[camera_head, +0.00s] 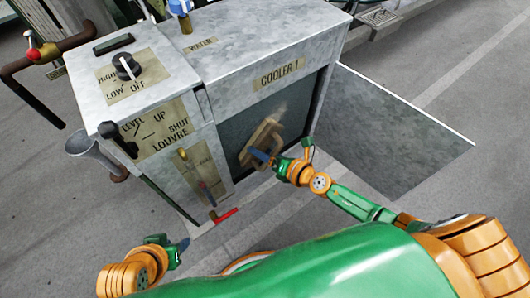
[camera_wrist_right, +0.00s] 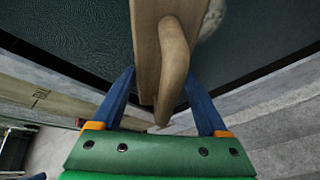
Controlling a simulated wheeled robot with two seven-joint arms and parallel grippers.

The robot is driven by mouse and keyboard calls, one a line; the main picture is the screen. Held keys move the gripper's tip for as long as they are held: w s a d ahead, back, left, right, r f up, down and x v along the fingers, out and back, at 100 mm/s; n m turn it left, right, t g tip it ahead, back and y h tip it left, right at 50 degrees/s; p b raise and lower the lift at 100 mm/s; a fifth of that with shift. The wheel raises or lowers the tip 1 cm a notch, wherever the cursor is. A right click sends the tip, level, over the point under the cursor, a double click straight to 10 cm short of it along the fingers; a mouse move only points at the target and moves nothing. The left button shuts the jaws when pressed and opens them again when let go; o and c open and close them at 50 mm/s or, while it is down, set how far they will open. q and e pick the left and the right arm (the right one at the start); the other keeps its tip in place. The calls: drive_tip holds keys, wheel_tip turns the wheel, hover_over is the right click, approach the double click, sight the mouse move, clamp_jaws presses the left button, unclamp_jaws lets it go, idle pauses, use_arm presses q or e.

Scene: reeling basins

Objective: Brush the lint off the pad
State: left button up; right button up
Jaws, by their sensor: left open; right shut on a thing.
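The pad (camera_head: 240,130) is the dark, fine-meshed face in the open side of the grey cooler; it also fills the upper wrist view (camera_wrist_right: 80,40). My right gripper (camera_head: 262,157) is shut on the handle of a wooden brush (camera_head: 266,133), which lies against or very close to the pad. In the wrist view the brush (camera_wrist_right: 172,60) stands between the two blue fingers. A pale fluffy patch, apparently lint (camera_wrist_right: 212,18), shows just beside the brush; its full extent is hidden. My left gripper (camera_head: 181,245) is open and empty, low at the left, away from the cooler.
The grey cooler cabinet (camera_head: 270,40) has a knob (camera_head: 126,67) and labels on its left part. A large grey panel (camera_head: 390,130) stands out on the right of the opening. A red handle (camera_head: 223,216) juts out near the floor. A pipe with a red valve (camera_head: 40,52) is at far left.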

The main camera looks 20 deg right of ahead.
drive_tip(key=shift+w+a, duration=0.1)
drive_tip(key=shift+w, duration=0.2)
